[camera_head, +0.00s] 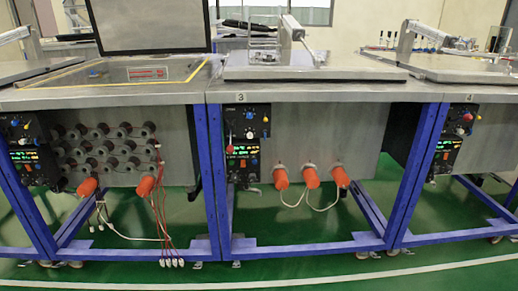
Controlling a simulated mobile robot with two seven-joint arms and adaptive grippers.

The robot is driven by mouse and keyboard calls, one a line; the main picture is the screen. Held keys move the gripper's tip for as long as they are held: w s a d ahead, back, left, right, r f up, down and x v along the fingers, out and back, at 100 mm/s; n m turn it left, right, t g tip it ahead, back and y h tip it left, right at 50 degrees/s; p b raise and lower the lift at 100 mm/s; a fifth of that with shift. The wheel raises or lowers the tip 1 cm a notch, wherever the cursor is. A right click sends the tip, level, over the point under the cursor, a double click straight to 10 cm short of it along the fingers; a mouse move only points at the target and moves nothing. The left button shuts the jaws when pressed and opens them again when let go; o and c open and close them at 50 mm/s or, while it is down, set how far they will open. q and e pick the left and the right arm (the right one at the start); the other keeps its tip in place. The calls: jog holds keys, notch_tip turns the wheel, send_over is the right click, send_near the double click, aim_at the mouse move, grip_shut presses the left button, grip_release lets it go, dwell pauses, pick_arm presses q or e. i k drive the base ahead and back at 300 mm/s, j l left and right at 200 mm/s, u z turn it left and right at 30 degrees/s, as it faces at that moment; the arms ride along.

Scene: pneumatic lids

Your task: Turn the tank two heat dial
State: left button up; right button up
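Three metal tanks stand in a row. The middle tank (300,92) carries a label that reads 3. The left tank (120,98) shows no readable number, and a black control panel (30,152) with small knobs and lit displays hangs under its left end. The middle tank's control panel (247,147) has small coloured knobs and lit displays. A third control panel (455,140) hangs under the right tank (450,95). The knobs are too small to tell which is a heat dial. Neither of my grippers is in view.
Blue frames (208,180) hold up the tanks. Orange plugs (312,176) with pale cables jut out below the middle tank; more (146,186) jut out below the left one, with red cables hanging. The green floor (290,268) in front is clear.

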aim_at(26, 180)
jog(key=u, duration=1.35)
